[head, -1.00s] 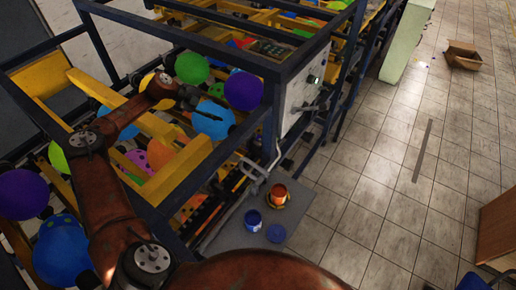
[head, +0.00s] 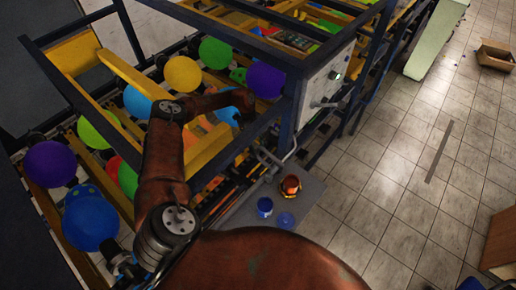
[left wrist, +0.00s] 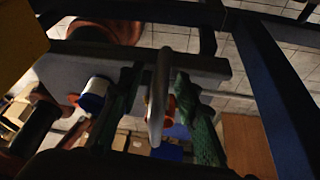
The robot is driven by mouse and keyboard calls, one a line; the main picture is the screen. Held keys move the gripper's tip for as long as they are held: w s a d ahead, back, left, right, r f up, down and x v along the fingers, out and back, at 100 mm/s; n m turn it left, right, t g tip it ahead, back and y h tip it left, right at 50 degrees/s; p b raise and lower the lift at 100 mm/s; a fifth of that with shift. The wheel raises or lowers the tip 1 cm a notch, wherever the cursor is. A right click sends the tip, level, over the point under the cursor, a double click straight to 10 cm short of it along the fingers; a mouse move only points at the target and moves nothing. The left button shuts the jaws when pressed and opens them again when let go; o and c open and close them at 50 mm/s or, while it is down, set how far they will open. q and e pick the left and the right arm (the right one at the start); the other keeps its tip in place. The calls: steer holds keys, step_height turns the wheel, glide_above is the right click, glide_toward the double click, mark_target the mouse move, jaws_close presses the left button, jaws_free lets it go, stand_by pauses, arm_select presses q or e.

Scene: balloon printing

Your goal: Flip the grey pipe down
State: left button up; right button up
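The grey pipe (head: 270,160) shows in the head view as a bent bar at the corner of the blue machine frame, above the small grey table. In the left wrist view the grey pipe (left wrist: 160,95) stands out between the two green finger pads, which are spread apart. My left gripper (left wrist: 163,115) is open; whether the pipe lies within the fingers or beyond them I cannot tell. My right gripper is not in view.
Blue frame bars (head: 245,140) and yellow bars (head: 130,75) surround my left arm, with several balloons between them. An orange cup (head: 290,184) and a blue can (head: 265,205) stand on the grey table (head: 312,190). Tiled floor to the right is mostly clear.

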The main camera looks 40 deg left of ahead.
arm_select(q)
steer(key=shift+f, duration=0.15)
steer(key=shift+c, duration=0.6)
jaws_close()
